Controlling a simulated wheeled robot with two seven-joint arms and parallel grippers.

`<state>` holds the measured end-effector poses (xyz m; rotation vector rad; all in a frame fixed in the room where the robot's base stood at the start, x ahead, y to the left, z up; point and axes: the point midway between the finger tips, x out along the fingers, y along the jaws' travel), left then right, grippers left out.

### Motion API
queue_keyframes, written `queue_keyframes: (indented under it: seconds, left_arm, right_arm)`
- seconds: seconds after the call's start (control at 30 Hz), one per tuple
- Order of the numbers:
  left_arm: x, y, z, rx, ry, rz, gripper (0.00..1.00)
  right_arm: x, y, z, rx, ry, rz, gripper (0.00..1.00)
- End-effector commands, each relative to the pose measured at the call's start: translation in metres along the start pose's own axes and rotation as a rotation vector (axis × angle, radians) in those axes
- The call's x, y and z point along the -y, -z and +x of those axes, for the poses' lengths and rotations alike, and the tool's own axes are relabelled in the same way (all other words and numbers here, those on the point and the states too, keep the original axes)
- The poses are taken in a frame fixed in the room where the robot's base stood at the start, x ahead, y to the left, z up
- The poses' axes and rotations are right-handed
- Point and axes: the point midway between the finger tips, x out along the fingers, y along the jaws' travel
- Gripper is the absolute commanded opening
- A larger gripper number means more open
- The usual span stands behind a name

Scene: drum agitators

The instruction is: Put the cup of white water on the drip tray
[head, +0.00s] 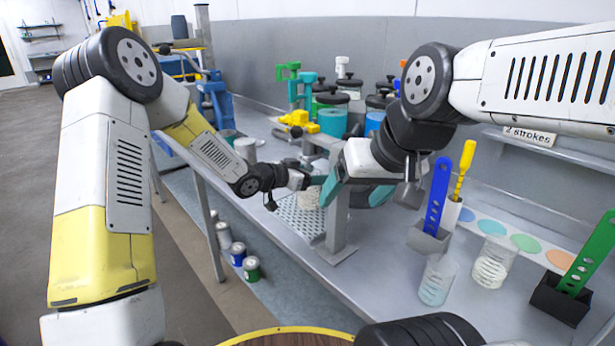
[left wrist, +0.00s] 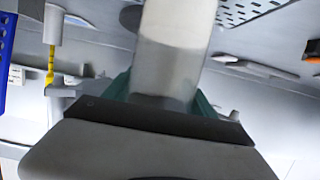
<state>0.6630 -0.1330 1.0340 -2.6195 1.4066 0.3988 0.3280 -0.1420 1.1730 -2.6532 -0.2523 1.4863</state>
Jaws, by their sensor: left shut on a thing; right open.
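My left gripper (head: 310,183) is shut on a cup of white water (head: 308,199), beside the metal post. In the left wrist view the teal fingers of my left gripper (left wrist: 160,95) flank the cup (left wrist: 178,50), which shows a pale band and a greyer part. The perforated drip tray (head: 290,217) lies below the cup in the head view, and its holes show at the top of the left wrist view (left wrist: 250,10). I cannot tell whether cup and tray touch. My right gripper (head: 355,190) is open, its teal fingers spread near the post.
A metal post (head: 340,220) stands beside the tray. Two clear cups (head: 438,280) (head: 492,263) stand at the front right, near a blue paddle (head: 437,195) and a green paddle (head: 590,250) in holders. Several drums and jars crowd the back. A yellow tool (head: 464,168) stands upright.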

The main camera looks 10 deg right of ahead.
Motion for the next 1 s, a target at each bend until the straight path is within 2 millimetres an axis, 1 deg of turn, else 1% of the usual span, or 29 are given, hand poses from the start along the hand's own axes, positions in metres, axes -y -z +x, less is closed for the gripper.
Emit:
queue_keyframes:
  seconds: [0.03,0.13,0.5,0.53,0.63,0.9,1.0]
  left_arm:
    - [-0.001,-0.007,0.003,0.000,-0.002,-0.003,0.00]
    - [-0.001,-0.017,0.006,-0.001,-0.002,0.000,0.00]
    - [0.000,-0.021,0.007,-0.003,-0.001,0.001,0.00]
    - [0.000,-0.021,0.007,-0.002,-0.001,0.001,0.67]
    - [0.000,-0.021,0.006,-0.002,0.000,0.001,0.86]
    - [0.000,-0.021,0.006,-0.002,0.000,0.001,0.86]
    - [0.000,-0.018,0.005,-0.002,0.000,0.002,0.86]
  right_arm:
    - [0.000,0.000,0.000,0.000,0.000,0.000,0.76]
    - [0.000,0.000,0.000,0.000,0.000,0.000,0.76]
    - [0.000,0.000,0.000,0.000,0.000,0.000,0.76]
    - [0.000,0.000,0.000,0.000,0.000,0.000,0.76]
    - [0.000,0.000,0.000,0.000,0.000,0.000,0.76]
    - [0.000,0.000,0.000,0.000,0.000,0.000,0.76]
    - [0.000,0.000,0.000,0.000,0.000,0.000,0.76]
